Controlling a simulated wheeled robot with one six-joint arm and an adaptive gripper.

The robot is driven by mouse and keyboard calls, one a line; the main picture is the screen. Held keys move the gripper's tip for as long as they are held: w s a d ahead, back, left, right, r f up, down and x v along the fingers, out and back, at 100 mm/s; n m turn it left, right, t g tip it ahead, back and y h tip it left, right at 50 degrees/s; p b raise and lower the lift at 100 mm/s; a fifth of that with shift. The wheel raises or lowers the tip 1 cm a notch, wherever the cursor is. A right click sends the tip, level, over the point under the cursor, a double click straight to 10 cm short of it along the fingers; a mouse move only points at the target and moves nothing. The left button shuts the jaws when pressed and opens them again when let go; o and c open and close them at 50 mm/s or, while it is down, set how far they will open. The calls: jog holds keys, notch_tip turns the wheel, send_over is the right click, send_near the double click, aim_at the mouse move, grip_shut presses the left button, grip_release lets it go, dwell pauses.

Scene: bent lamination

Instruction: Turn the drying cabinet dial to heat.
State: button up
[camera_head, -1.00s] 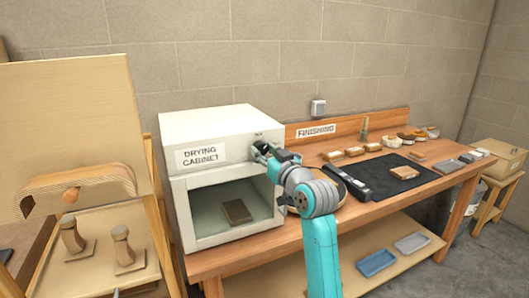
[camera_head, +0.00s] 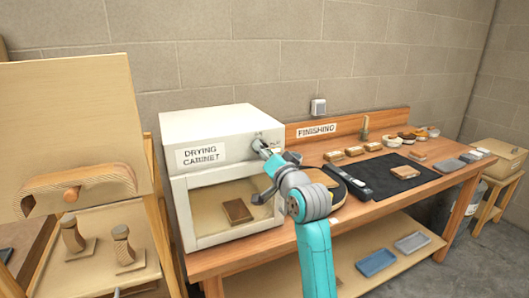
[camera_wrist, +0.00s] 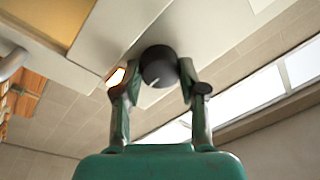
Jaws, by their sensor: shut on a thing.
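The white drying cabinet (camera_head: 218,122) stands at the left end of the workbench, with its name label on the front. Its dial (camera_wrist: 158,72) is a dark round knob with a light pointer line, seen between my fingers in the wrist view. My gripper (camera_head: 265,152) is at the cabinet's upper right front, shut on the dial, and hides most of it in the head view. In the wrist view my gripper (camera_wrist: 160,68) has one finger on each side of the knob. The dial's lettering is too small to read.
A brown block (camera_head: 237,211) lies inside the cabinet, whose interior is lit warm yellow. A black mat (camera_head: 395,180), several wooden blocks and bowls stand on the bench to the right. A wooden rack with a curved piece (camera_head: 80,184) stands at the left.

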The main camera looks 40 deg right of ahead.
jog(key=shift+m, duration=0.3)
jog(key=o, duration=0.9)
jog(key=shift+c, duration=0.2)
jog(key=v, duration=1.2)
